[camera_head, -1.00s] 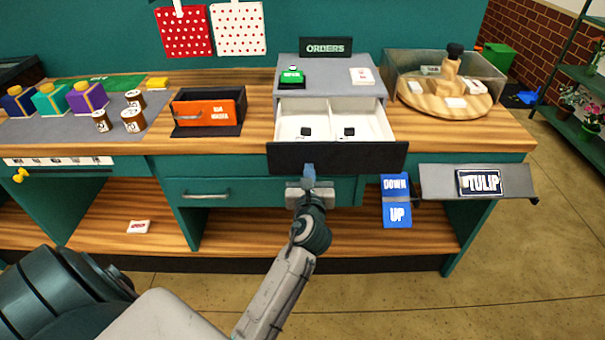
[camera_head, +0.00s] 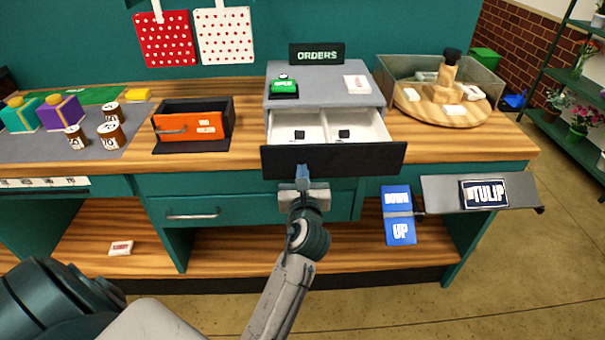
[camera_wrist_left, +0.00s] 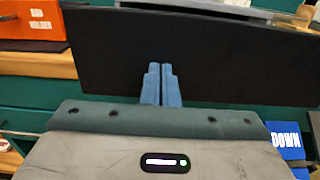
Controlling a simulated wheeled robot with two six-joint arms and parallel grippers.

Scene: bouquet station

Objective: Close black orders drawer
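The black orders drawer (camera_head: 333,160) is pulled out from the grey cabinet (camera_head: 330,85) under the ORDERS sign (camera_head: 317,53). Its white inside has two compartments, each with a small dark item. My left gripper (camera_head: 303,173) is at the lower middle of the black front. In the left wrist view the drawer front (camera_wrist_left: 200,60) fills the upper middle, and the blue fingers (camera_wrist_left: 161,85) are together with nothing between them. The fingertips overlap the front; I cannot tell whether they touch it. My right gripper is not in view.
An orange-fronted bin (camera_head: 190,125) stands left of the cabinet, and a round wooden board (camera_head: 445,108) stands right. A blue DOWN/UP panel (camera_head: 398,229) and a grey TULIP flap (camera_head: 450,192) project at the counter's front right. A green OPEN item (camera_head: 284,88) sits on the cabinet.

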